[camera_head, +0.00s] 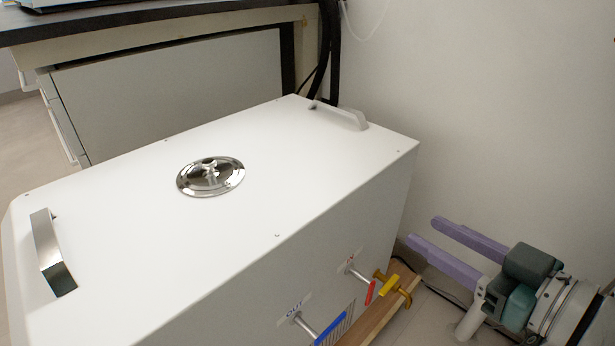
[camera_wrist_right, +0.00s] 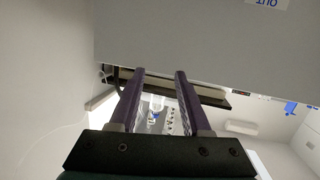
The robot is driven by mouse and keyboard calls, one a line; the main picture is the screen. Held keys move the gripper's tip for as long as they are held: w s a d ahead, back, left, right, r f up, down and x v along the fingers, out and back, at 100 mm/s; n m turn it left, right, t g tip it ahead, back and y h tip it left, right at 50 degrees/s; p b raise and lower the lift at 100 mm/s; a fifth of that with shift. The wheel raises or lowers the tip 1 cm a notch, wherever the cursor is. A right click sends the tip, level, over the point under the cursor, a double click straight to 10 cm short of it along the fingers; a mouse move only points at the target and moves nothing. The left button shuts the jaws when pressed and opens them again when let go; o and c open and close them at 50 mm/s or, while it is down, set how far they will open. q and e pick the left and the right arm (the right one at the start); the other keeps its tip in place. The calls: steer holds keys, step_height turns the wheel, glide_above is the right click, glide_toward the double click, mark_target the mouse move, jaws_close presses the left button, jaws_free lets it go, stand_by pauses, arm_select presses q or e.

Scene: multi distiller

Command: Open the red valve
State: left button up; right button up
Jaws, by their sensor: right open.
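The red valve handle (camera_head: 370,292) is on a pipe below the "IN" label on the side of the white box (camera_head: 320,170). A blue valve handle (camera_head: 330,330) is below the "OUT" label, nearer the bottom edge. My right gripper (camera_head: 424,230) is open and empty, to the right of the box and apart from the red handle. Its purple fingers point left toward the box. In the right wrist view the open fingers (camera_wrist_right: 160,72) show against the box's plain side (camera_wrist_right: 190,40). The red handle is not visible there. My left gripper is out of view.
A yellow fitting (camera_head: 388,284) sits just right of the red handle, above a wooden board (camera_head: 375,322). A wall (camera_head: 510,110) stands behind my right gripper. A dark cable lies on the floor. The box top has metal handles and a round chrome lid (camera_head: 211,176).

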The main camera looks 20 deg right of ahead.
mark_target(371, 297)
step_height(371, 297, down, 20)
steer(key=s+n+t+y+b, duration=0.1)
steer(key=s+n+y+b, duration=0.2)
steer(key=b, duration=1.5)
steer(key=shift+m+y, duration=0.6)
steer(key=b+x, duration=0.1)
steer(key=x, duration=0.2)
steer(key=b+x, duration=0.1)
steer(key=x, duration=0.1)
steer(key=b+x, duration=0.2)
steer(key=x, duration=0.1)
steer(key=shift+w+d+r, duration=0.1)
steer(key=shift+w+d, duration=0.1)
steer(key=shift+w, duration=0.2)
steer(key=shift+w+a+r, duration=0.1)
steer(key=shift+w+a, duration=0.2)
steer(key=shift+w, duration=0.3)
jaws_close()
